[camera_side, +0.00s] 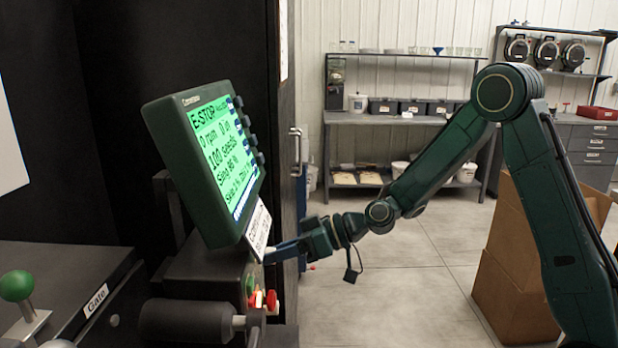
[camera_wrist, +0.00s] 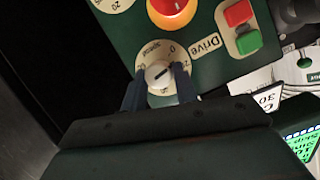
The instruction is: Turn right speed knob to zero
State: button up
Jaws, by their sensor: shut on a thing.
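The speed knob (camera_wrist: 158,74) is a small white-topped knob with a dark pointer line, on a pale round dial labelled "Speed" with a 0 mark, in the wrist view. The line slants toward the upper right of that picture, a little off the 0. My gripper (camera_wrist: 160,88) has its two blue fingers on either side of the knob and is shut on it. In the side view my gripper (camera_side: 272,254) reaches the panel from the right, below the green screen (camera_side: 226,155). The knob is hidden there. The screen reads E-STOP and 0 rpm.
In the wrist view an orange-and-red round control (camera_wrist: 172,10) lies just beyond the knob, with a red button (camera_wrist: 238,12) and green button (camera_wrist: 248,42) beside it. A second pale dial (camera_wrist: 114,4) is cut off at the top. A white sign (camera_side: 258,229) hangs close above my gripper.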

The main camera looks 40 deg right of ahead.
jog(key=shift+s+a+n+t+h, duration=0.1)
jog(key=shift+n+t+h, duration=0.65)
jog(key=shift+n, duration=0.95)
jog(key=o, duration=1)
jog(key=shift+c, duration=0.2)
jog(key=v, duration=1.4)
jog(key=shift+f, duration=0.15)
jog(key=shift+s+a, duration=0.1)
jog(key=shift+a, duration=0.05)
